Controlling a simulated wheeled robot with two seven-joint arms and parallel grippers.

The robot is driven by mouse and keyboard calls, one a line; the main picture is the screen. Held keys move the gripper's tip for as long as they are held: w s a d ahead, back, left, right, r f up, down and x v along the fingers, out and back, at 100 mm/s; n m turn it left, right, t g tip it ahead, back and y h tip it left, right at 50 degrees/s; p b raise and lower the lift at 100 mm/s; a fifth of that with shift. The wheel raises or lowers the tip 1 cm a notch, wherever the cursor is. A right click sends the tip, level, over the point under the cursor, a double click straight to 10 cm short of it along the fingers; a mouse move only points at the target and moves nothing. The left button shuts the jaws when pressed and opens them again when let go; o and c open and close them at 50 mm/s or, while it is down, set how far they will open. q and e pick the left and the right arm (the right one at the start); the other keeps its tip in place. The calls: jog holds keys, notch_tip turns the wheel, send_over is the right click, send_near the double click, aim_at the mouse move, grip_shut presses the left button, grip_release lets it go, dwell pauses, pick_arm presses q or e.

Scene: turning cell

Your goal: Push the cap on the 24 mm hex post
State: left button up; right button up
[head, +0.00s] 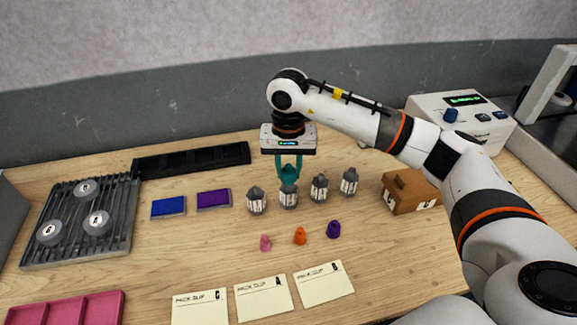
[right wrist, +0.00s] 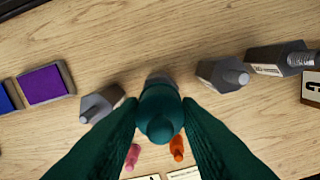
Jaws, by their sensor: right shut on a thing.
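Several grey posts with white labels stand in a row; the labels are too small to read, so I cannot tell which is 24 mm. My right gripper (head: 289,178), with teal fingers, is directly over the second post from the left (head: 289,197). In the right wrist view its fingers are shut on a dark teal cap (right wrist: 160,112). The cap hides most of the post below, and I cannot tell whether it is seated. A pink cap (head: 265,243), an orange cap (head: 300,236) and a purple cap (head: 333,229) stand in front. My left gripper is not in view.
Other posts stand close on both sides, at left (head: 256,203) and right (head: 319,190). A brown box (head: 410,191) is at right. Blue (head: 168,207) and purple (head: 214,199) pads lie left. Paper slips (head: 264,298) lie in front. A ribbed grey rack (head: 120,220) is far left.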

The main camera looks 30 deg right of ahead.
jog(key=shift+b, duration=0.3)
dwell(0.4)
jog(key=shift+f+b, duration=0.6)
jog(key=shift+b, duration=0.35)
dwell(0.9)
dwell(0.4)
jog(key=o, duration=1.5)
jog(key=shift+r, duration=0.15)
jog(key=shift+r+p, duration=1.35)
jog(key=shift+r, duration=1.05)
